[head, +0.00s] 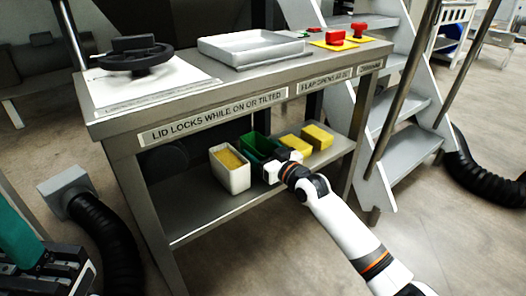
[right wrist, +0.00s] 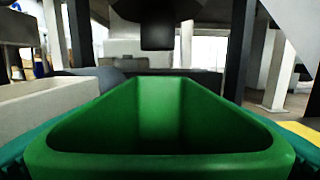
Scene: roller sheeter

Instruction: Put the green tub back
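In the right wrist view the green tub (right wrist: 160,128) fills the middle and looks empty. Teal fingers show along both its sides, close against the walls, so the gripper appears shut on it. The tub's underside is hidden, so I cannot tell whether it rests on the shelf. My left gripper (head: 48,270) is partly in view at the lower left, its opening unclear.
The lower shelf (head: 195,212) is bare at its left front. The bench top above carries a dark handwheel (head: 139,56), a grey tray (head: 251,47) and red knobs (head: 336,37). Metal stairs (head: 395,145) stand close on the right. A black hose (head: 108,235) lies at the left.

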